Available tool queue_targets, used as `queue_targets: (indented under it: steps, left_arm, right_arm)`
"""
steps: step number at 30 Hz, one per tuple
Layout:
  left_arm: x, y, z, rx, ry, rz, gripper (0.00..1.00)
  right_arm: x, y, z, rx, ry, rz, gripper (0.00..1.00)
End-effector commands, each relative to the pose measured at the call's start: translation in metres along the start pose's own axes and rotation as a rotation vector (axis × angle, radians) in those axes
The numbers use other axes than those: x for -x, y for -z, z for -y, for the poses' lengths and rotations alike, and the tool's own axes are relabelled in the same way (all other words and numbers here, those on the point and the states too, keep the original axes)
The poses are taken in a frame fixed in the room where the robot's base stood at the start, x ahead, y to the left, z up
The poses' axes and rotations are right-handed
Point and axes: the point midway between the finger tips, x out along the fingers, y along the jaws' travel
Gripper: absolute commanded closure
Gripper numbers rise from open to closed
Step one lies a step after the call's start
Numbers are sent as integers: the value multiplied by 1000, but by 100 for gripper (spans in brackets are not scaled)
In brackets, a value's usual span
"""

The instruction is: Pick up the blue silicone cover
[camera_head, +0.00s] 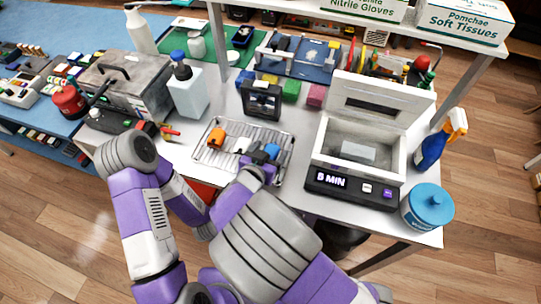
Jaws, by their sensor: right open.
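The blue silicone cover (272,149) is a small bright blue piece at the right part of a wire tray (205,156) on the white bench. My right gripper (264,158) is open, with its dark fingers right at the blue cover. They hide part of it, and I cannot tell whether they touch it. An orange piece (216,137) and a white piece (240,146) lie in the same tray to the left. My left arm comes in from the left, but I cannot see its gripper.
A white box (326,158) with its lid raised stands right of the tray. A small black device (262,100) stands behind the tray. A white pump bottle (187,92) is at the back left. A blue jar (428,205) is at the right front corner.

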Motion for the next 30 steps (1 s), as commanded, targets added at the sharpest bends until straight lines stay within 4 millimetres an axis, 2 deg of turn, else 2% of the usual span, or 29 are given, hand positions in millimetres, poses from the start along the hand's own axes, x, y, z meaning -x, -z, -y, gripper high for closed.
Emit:
queue_targets:
  steps: [3, 10, 18, 21, 27, 30]
  left_arm:
    - [-4, 0, 2, 0, 0, 0, 100]
    - [-3, 0, 1, 0, 0, 0, 100]
    - [-3, 0, 1, 0, 0, -1, 100]
    - [-3, 0, 1, 0, 0, -1, 100]
    - [-3, 0, 1, 0, 0, -1, 100]
    - [1, 0, -1, 0, 0, -1, 100]
  right_arm:
    - [-9, 0, 0, -1, 0, -1, 23]
    - [-9, 1, 0, 0, 1, 0, 25]
    - [-8, 1, 0, 0, 1, 0, 66]
    - [-8, 1, 0, 0, 1, 0, 79]
    - [-8, 2, 0, -1, 1, 0, 79]
    - [-5, 8, 0, -2, 1, 0, 79]
